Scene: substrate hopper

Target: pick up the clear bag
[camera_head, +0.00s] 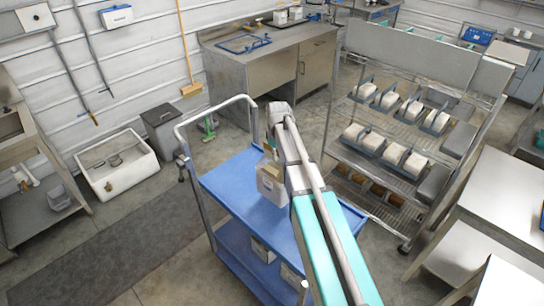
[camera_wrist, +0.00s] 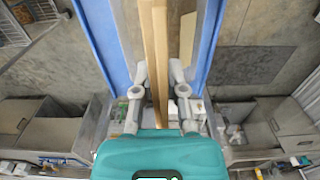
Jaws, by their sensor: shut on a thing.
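A clear-looking bag with pale tan contents (camera_head: 271,184) is at the top shelf of the blue cart (camera_head: 232,176), partly hidden by my arm. My gripper reaches down over it from above; its fingers are mostly hidden in the head view. In the wrist view my gripper (camera_wrist: 160,92) has its two grey fingers on either side of the bag's tan, upright edges (camera_wrist: 157,50), and is shut on it. Whether the bag's base touches the shelf cannot be told.
Smaller packages (camera_head: 262,250) sit on the cart's lower shelf. A wire rack (camera_head: 408,130) with several trays of white blocks stands to the right. A white sink tub (camera_head: 118,165) and a grey bin (camera_head: 160,128) are at the left. The dark floor mat (camera_head: 120,245) is clear.

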